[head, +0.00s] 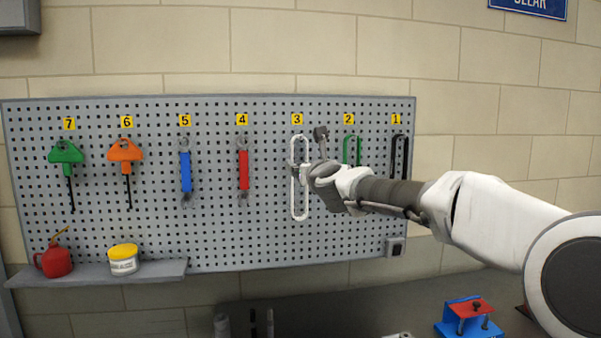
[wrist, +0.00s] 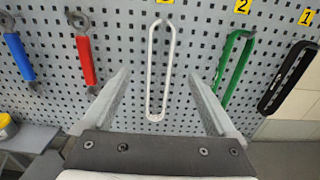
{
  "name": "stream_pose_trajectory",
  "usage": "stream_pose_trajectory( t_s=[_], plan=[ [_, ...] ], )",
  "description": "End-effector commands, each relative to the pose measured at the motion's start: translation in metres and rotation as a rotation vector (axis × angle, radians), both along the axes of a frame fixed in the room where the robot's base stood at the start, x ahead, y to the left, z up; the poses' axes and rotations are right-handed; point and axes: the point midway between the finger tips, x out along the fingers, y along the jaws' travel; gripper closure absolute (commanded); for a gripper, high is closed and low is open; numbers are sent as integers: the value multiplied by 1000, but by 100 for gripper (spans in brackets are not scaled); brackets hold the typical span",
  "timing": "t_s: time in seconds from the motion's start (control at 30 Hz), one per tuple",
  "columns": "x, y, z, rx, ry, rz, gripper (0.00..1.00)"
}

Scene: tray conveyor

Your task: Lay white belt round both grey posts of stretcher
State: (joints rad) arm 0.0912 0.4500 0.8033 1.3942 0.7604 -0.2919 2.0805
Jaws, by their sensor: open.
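The white belt (head: 299,205) hangs as a long narrow loop under the number 3 label on the grey pegboard. In the wrist view the white belt (wrist: 152,75) lies between my two fingers, nearer the board than they are. My gripper (head: 300,172) is open and empty in front of the belt; in the wrist view its fingers (wrist: 160,88) stand apart on either side of the loop. I cannot tell whether a finger touches the belt.
A green belt (wrist: 232,65) and a black belt (wrist: 288,80) hang to the right. Red (head: 243,170) and blue (head: 185,172) tools, an orange tool (head: 126,155) and a green tool (head: 66,158) hang left. A shelf (head: 160,269) bears a red oil can (head: 56,262) and a yellow-lidded tub (head: 123,262).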

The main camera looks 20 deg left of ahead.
Motion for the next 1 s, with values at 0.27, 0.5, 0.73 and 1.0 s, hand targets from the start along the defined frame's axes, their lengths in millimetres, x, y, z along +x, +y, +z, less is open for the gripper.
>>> stream_pose_trajectory(
  t_s=[0.27, 0.5, 0.73, 1.0],
  plan=[
    [38, 20, 3, 1, 3, 2, 7],
    [61, 30, 1, -2, 0, 1, 7],
    [70, 34, 1, -2, 0, 1, 7],
    [99, 47, 0, -2, 1, 2, 7]
  ],
)
